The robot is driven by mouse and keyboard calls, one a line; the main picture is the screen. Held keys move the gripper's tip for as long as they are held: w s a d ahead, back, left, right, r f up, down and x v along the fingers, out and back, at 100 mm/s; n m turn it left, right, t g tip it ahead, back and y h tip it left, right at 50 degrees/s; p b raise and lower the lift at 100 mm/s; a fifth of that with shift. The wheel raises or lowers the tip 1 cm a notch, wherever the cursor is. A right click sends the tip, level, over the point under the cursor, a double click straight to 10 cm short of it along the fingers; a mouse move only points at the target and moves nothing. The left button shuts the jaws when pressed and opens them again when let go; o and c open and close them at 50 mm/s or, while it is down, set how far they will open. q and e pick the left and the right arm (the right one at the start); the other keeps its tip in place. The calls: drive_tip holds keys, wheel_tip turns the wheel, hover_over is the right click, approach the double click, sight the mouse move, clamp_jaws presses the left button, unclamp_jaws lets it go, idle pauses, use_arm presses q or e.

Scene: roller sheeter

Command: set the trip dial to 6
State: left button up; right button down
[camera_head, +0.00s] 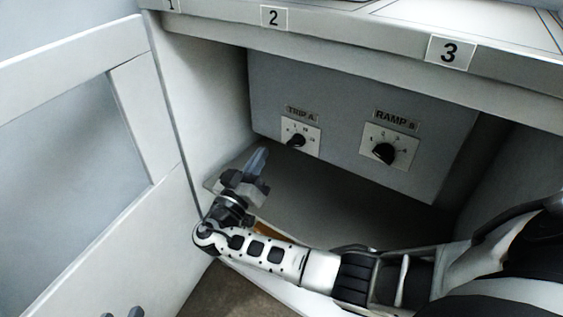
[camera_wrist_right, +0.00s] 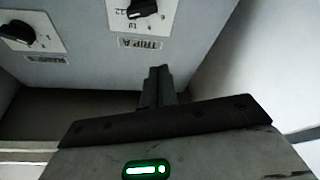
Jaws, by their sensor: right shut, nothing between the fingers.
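The trip dial (camera_head: 297,140) is a black knob on a white scale plate under the label TRIP A, on the grey panel inside the recess. Its scale numbers are too small to read surely. The dial also shows at the top of the right wrist view (camera_wrist_right: 141,8), upside down and partly cut off. My right gripper (camera_head: 261,154) is shut and empty, below and left of the dial, apart from it. Its fingertips (camera_wrist_right: 160,70) point toward the panel. Two grey tips at the bottom edge of the head view, seemingly my left gripper (camera_head: 123,313), are mostly cut off.
A second black dial, RAMP B (camera_head: 384,153), sits right of the trip dial. A counter edge (camera_head: 350,45) with number plates overhangs the panel. A pale side wall (camera_head: 205,100) bounds the recess on the left. An open framed door (camera_head: 135,110) stands further left.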

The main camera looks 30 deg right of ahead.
sight(296, 142)
drive_tip(key=x, duration=0.6)
drive_tip(key=f+x, duration=0.1)
drive_tip(key=x, duration=0.2)
drive_tip(key=shift+w+d+r, duration=0.2)
drive_tip(key=shift+w+d, duration=0.1)
drive_tip(key=shift+d, duration=0.15)
drive_tip(key=f, duration=0.1)
drive_tip(key=s+f+b, duration=0.1)
drive_tip(key=shift+d+f, duration=0.15)
drive_tip(key=shift+f, duration=0.15)
drive_tip(key=shift+s+d+f, duration=0.1)
drive_tip(key=shift+s+f, duration=0.15)
drive_tip(key=shift+f, duration=0.35)
drive_tip(key=shift+n+p, duration=0.3)
drive_tip(key=shift+n, duration=0.2)
